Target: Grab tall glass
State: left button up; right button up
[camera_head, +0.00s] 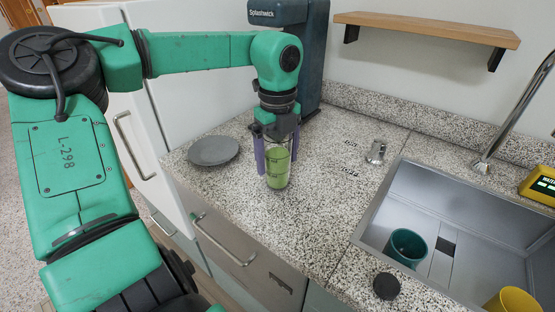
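The tall glass (277,167) is clear, with green liquid and dark markings, and stands upright on the speckled counter near its front edge. My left gripper (277,160) is directly above it, pointing down, with one purple finger along each side of the glass. The fingers are apart with the glass between them. I cannot tell whether both press on it. The palm hides the glass's rim. My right gripper is not in view.
A grey round plate (213,151) lies left of the glass. A dark blender-like machine (308,50) stands behind my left gripper. A small metal shaker (376,152) is to the right. The sink (400,190) holds a teal cup (405,247) and a yellow cup (513,300). A shelf (430,28) hangs above.

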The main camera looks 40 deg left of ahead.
pick_arm(q)
jog(key=c, duration=1)
grip_shut()
jog(key=shift+r, duration=0.2)
